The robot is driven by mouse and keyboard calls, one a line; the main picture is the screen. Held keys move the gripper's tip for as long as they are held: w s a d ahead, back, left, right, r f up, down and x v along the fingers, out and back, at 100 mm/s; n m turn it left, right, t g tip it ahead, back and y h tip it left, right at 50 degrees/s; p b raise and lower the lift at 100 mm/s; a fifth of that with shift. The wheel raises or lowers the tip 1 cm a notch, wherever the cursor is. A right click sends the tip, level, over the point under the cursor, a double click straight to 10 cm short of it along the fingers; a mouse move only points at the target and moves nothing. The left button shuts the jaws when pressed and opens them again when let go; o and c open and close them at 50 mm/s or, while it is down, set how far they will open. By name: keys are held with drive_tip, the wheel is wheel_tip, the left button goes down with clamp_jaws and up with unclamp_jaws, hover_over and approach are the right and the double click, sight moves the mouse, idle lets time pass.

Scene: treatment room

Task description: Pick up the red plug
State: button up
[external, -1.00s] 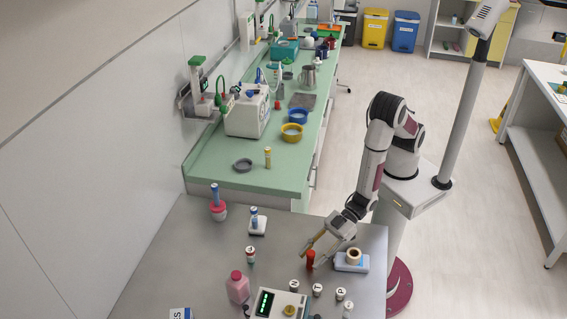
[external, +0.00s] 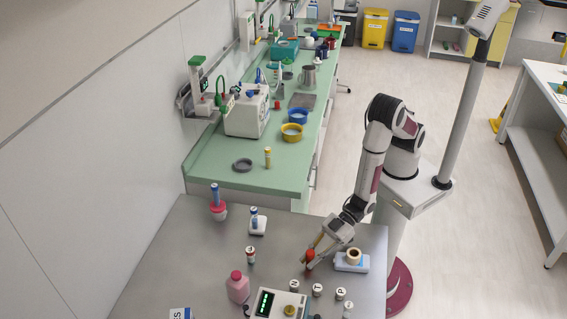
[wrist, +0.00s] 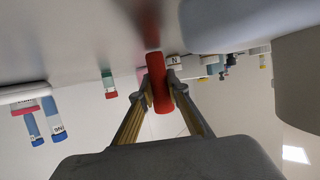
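The red plug (external: 310,254) is a small upright cylinder at the right part of the grey metal table. My gripper (external: 311,257) is low over the table with its fingers around the plug. In the wrist view the plug (wrist: 159,84) lies between the two fingertips (wrist: 159,92), which appear to touch it on both sides. Its far end is at or very near the table surface, where a red reflection shows. I cannot tell whether there is a gap beneath it.
A pale block with a tan ring (external: 352,258) stands close right of the gripper. Several white-capped vials (external: 317,290) and a device with a green display (external: 279,303) are in front. A pink bottle (external: 237,287) stands to the left. Table space behind the plug is clear.

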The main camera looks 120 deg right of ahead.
drive_tip(key=shift+r, duration=0.15)
idle(0.3)
drive_tip(key=shift+r, duration=4.8)
drive_tip(key=shift+w+r, duration=0.1)
